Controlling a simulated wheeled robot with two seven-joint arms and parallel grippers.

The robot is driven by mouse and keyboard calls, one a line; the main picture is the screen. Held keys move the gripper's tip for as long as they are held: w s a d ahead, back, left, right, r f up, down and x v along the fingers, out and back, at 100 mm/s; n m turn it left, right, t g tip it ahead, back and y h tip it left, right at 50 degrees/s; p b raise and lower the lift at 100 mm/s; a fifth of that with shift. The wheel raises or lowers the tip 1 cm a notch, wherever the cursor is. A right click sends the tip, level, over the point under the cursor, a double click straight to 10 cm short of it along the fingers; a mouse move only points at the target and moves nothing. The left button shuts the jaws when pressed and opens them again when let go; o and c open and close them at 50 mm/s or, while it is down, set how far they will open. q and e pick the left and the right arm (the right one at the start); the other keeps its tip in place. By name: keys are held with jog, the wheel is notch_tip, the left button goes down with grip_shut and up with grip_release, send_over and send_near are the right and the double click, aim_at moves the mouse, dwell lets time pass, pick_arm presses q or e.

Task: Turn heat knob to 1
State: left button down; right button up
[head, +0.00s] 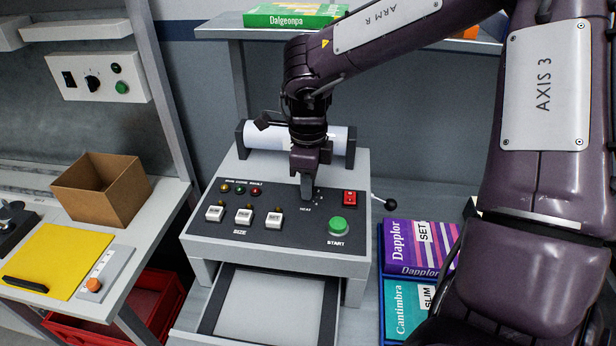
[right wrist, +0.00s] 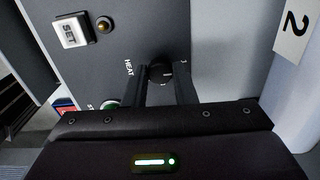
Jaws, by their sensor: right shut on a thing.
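The machine (head: 205,250) has a dark sloped top panel with a HEAT label. My right gripper (head: 307,188) points down onto the panel just above that label, and its fingers hide the knob in the head view. In the right wrist view the black round heat knob (right wrist: 160,73) sits between the two fingertips of my right gripper (right wrist: 162,82), which is shut on it. A pale mark shows on the knob, but the setting is too small to read surely. My left gripper is not in view.
A green START button (head: 338,225), a red switch (head: 349,198) and several white size buttons (head: 244,216) are close by on the panel. A lever (head: 389,203) sticks out at the right. An open drawer (head: 270,306) is below. A cardboard box (head: 102,188) stands left.

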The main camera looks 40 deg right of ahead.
jog(key=shift+w+n, duration=0.1)
jog(key=shift+n, duration=0.3)
jog(key=o, duration=1)
notch_tip(320, 180, up, 8)
jog(key=shift+f, duration=0.1)
jog(key=shift+f, duration=0.1)
dwell(0.4)
